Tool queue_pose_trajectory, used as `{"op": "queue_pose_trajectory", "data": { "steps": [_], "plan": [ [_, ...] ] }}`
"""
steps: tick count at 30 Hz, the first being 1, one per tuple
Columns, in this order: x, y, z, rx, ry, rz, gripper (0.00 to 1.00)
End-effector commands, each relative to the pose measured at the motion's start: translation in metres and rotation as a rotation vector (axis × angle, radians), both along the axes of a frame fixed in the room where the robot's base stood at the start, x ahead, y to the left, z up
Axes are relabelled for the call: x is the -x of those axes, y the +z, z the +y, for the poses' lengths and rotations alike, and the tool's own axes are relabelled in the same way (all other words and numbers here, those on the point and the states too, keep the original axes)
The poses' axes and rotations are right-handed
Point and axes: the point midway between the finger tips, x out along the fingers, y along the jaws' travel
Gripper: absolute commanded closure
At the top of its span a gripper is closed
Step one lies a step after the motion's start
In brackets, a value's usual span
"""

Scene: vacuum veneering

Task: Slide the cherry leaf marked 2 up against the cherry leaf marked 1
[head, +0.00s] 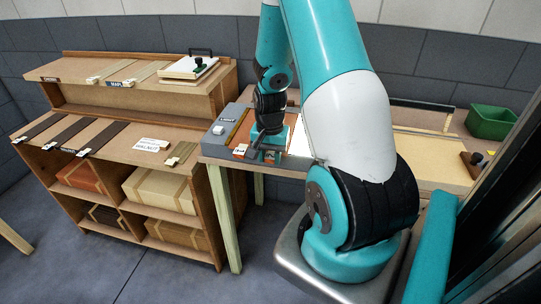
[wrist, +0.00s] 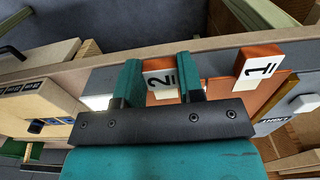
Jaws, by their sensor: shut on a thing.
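My gripper (wrist: 160,68) is shut around the small block marked 2 (wrist: 159,84), which stands between its two teal fingers. The cherry leaf marked 2 that bears this block is mostly hidden under the gripper. The block marked 1 (wrist: 260,66) stands to the right in the wrist view, apart from my gripper. Orange-brown cherry veneer (wrist: 223,86) shows between the two blocks; I cannot tell where one leaf ends. In the head view the cherry leaf marked 1 (head: 236,130) lies left of my gripper (head: 268,154), with its block (head: 240,150) at the near edge.
A grey labelled fence (head: 222,128) runs along the left of the bench, beside leaf 1. A wooden shelf rack (head: 125,150) with dark veneer strips stands further left. A green bin (head: 490,121) sits at the bench's far right. A pale board (head: 430,160) lies right of my arm.

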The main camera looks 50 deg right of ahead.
Motion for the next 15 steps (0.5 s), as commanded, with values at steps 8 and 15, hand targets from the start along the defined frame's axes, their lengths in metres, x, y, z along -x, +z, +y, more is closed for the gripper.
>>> {"op": "queue_pose_trajectory", "data": {
  "steps": [8, 15],
  "plan": [
    [-0.0022, 0.0001, 0.0010, 0.000, 0.001, 0.000, 0.88],
    [-0.0022, 0.0000, 0.0009, 0.000, 0.000, 0.000, 0.35]
  ]
}}
